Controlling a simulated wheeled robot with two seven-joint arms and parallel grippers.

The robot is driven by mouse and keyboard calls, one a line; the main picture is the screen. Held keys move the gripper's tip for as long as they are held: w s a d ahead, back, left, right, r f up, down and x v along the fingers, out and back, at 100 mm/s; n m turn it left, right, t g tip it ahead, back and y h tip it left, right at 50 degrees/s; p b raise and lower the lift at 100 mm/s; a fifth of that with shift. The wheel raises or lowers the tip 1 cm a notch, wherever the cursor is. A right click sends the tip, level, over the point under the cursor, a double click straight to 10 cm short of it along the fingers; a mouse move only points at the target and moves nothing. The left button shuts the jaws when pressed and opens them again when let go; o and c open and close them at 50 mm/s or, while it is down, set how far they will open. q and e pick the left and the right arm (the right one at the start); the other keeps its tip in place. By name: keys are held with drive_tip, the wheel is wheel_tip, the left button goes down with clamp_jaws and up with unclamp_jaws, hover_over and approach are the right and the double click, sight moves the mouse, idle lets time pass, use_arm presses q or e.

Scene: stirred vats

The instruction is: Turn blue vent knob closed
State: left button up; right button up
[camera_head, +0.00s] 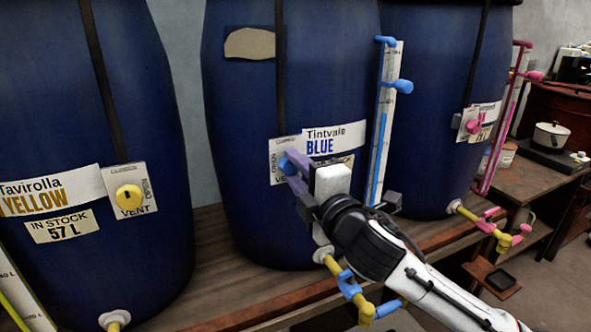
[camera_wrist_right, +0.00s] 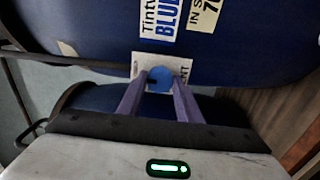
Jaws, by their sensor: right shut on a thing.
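The blue vent knob (camera_wrist_right: 160,78) sits on a white vent plate on the blue-labelled vat, and a bit of the knob (camera_head: 287,163) shows in the head view. My right gripper (camera_head: 297,175) reaches it from the lower right, its purple fingers on either side of the knob, shut on it. In the right wrist view the fingers (camera_wrist_right: 159,88) flank the blue disc, which carries a small dark mark. The white plate (camera_head: 276,172) is partly hidden by the gripper. The label "Tintvale BLUE" (camera_head: 335,138) is beside the plate. My left gripper is not in view.
A yellow vent knob (camera_head: 130,198) is on the left vat, and a pink one (camera_head: 473,127) on the right vat. A blue sight tube (camera_head: 383,125) stands right of the middle vat. Yellow pipes with blue valve handles (camera_head: 348,285) lie below my right arm.

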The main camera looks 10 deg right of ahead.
drive_tip(key=o, duration=1)
drive_tip(key=shift+o, duration=0.2)
drive_tip(key=shift+s, duration=0.1)
drive_tip(key=s+d+b, duration=0.1)
drive_tip(key=s+d, duration=0.1)
drive_tip(key=s, duration=0.8)
